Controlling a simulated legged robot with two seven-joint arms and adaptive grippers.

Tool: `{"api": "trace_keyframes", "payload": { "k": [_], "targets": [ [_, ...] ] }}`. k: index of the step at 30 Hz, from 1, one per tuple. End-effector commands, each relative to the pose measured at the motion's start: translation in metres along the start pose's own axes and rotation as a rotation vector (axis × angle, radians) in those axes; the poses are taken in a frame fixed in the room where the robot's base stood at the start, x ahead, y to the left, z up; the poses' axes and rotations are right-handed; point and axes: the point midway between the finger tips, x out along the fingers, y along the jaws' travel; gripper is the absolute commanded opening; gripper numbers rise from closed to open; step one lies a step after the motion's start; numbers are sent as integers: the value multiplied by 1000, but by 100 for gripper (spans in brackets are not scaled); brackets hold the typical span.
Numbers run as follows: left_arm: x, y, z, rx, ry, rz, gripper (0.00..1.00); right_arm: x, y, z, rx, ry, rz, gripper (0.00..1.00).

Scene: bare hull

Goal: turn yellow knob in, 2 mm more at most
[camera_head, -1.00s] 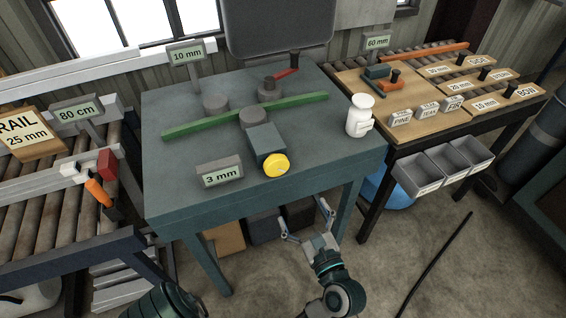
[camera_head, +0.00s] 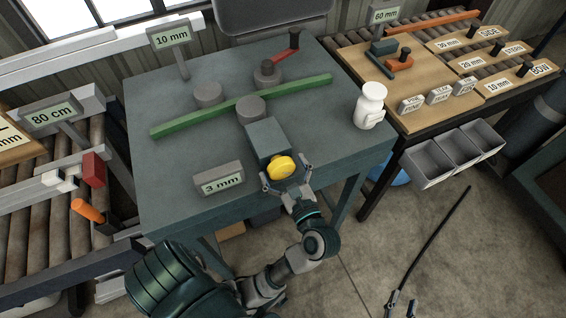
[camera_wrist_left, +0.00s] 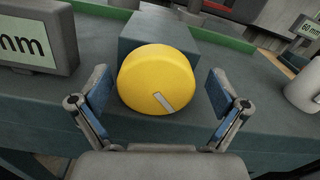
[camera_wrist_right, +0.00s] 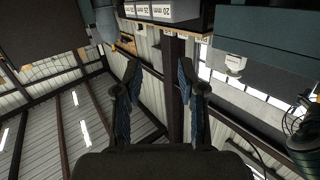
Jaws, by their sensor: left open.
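The yellow knob (camera_head: 280,167) sits on the front of a grey-blue block (camera_head: 266,139) on the bench. In the left wrist view the knob (camera_wrist_left: 157,78) faces me, with a pale slanted mark low on its face. My left gripper (camera_head: 287,177) is open in front of it. In the left wrist view one finger stands on each side of the knob, with gaps visible. A display reading 3 mm (camera_head: 219,180) stands left of the block. My right gripper (camera_head: 400,304) is low at the right, away from the bench. In the right wrist view its fingers (camera_wrist_right: 158,95) are apart and empty.
A green bar (camera_head: 200,119) lies across the bench behind the block, beside grey round posts. A white bottle (camera_head: 370,105) is at the right edge. Grey bins (camera_head: 432,165) hang beyond it.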

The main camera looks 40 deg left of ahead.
Motion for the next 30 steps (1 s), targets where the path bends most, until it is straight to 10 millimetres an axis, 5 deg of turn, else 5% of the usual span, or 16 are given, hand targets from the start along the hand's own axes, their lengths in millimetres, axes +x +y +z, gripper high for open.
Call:
{"api": "trace_keyframes", "payload": {
  "k": [3,10,30],
  "targets": [
    [1,0,0,0,0,1,94,1,1,0,0,1,0,40],
    [-4,-2,0,3,-4,1,39,1,1,0,4,2,0,40],
    [-6,-3,2,57,-4,-2,38,-2,4,8,-6,-55,3,40]
  ]
}}
